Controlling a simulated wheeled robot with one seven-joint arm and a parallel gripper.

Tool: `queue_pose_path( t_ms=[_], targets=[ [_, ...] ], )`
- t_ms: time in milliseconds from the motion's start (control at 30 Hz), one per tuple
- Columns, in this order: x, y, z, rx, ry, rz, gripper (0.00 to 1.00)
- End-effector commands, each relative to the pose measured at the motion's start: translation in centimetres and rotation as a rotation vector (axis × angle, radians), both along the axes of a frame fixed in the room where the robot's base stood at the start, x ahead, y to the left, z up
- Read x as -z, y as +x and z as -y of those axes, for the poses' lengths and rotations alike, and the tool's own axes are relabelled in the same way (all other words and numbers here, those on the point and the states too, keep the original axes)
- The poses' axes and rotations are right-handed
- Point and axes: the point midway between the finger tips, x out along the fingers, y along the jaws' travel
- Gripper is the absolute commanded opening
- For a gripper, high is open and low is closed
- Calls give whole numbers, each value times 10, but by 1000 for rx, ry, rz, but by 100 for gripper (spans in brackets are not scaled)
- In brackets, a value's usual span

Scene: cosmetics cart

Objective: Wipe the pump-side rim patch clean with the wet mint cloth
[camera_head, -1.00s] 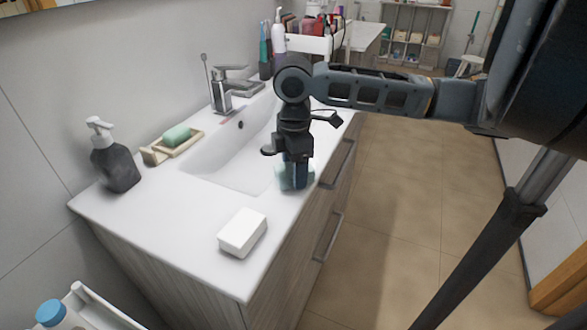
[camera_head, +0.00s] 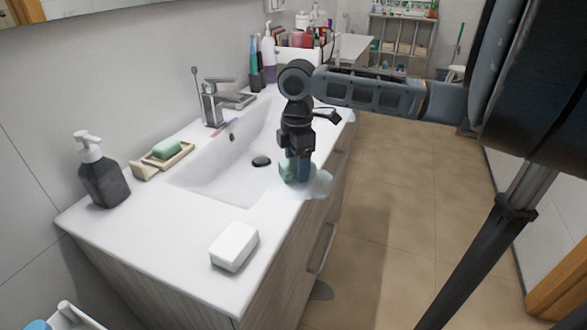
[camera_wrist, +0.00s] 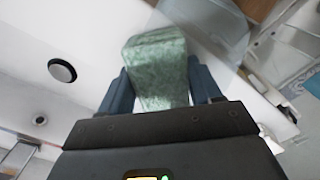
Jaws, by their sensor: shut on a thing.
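My gripper (camera_head: 296,172) points down at the front rim of the white basin (camera_head: 205,180). It is shut on the mint cloth (camera_head: 287,169). In the wrist view the mottled green cloth (camera_wrist: 158,68) is folded between the two dark fingers of my gripper (camera_wrist: 160,85). A pale, translucent patch (camera_head: 320,184) lies at the rim beside the cloth, and it also shows in the wrist view (camera_wrist: 212,22). The black pump bottle (camera_head: 103,180) stands at the left end of the counter. I cannot tell whether the cloth touches the rim.
A white block (camera_head: 234,246) lies on the front counter. A green soap on a wooden dish (camera_head: 172,158) and the faucet (camera_head: 212,104) are behind the basin. A small pink-purple mark (camera_head: 220,128) is near the faucet. Bottles (camera_head: 268,55) stand at the far end.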

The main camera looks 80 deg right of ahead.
Motion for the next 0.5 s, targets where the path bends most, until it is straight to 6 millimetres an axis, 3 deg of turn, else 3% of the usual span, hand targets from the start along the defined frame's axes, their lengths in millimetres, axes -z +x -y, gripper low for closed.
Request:
queue_pose_path(
  t_ms=[233, 500],
  targets=[
    [0, -5, 17, 2, 0, -1, 39],
    [-1, -4, 16, -1, 1, -1, 39]
  ],
)
